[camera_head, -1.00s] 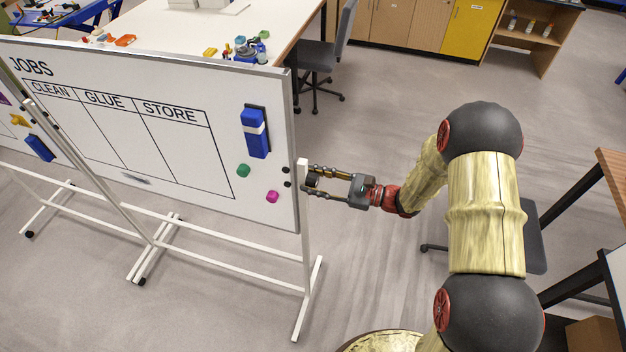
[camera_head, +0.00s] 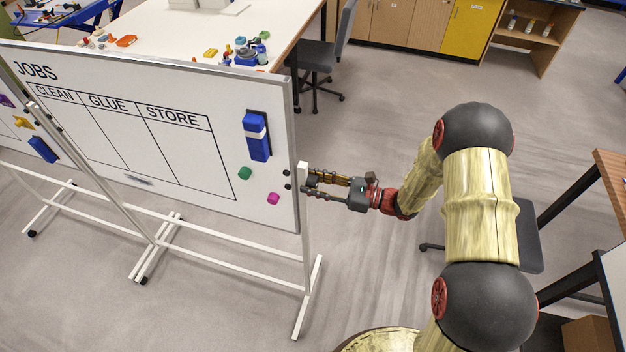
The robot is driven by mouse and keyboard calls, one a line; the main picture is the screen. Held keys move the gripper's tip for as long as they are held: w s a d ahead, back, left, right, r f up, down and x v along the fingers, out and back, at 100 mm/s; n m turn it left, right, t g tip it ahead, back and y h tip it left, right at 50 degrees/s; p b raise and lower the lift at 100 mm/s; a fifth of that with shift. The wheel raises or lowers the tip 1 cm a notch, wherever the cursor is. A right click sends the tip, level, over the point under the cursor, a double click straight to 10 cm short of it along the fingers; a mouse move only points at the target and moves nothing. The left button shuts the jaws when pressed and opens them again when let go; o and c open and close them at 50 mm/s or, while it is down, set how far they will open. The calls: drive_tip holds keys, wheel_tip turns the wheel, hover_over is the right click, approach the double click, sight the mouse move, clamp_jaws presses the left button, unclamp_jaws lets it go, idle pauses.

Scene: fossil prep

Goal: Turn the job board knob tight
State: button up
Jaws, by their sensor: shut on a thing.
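The white job board (camera_head: 180,195), headed JOBS with columns CLEAN, GLUE and STORE, stands on a white frame at the left. Its right post (camera_head: 305,250) has a small dark knob (camera_head: 306,181) on its side, partly hidden by the fingers. My gripper (camera_head: 312,183) reaches in from the right, its two fingers closed around the knob at the post. The knob's exact angle is too small to tell.
A blue eraser (camera_head: 257,136), a green magnet (camera_head: 245,173) and a pink magnet (camera_head: 273,198) sit on the board. A white table (camera_head: 200,40) and a grey chair (camera_head: 318,60) stand behind. Another chair (camera_head: 525,235) and a desk are at right. Open floor lies between.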

drive_tip(key=shift+m+p, duration=0.55)
drive_tip(key=shift+m, duration=0.55)
drive_tip(key=o, duration=1.2)
drive_tip(key=shift+d, duration=0.1)
drive_tip(key=v, duration=1.2)
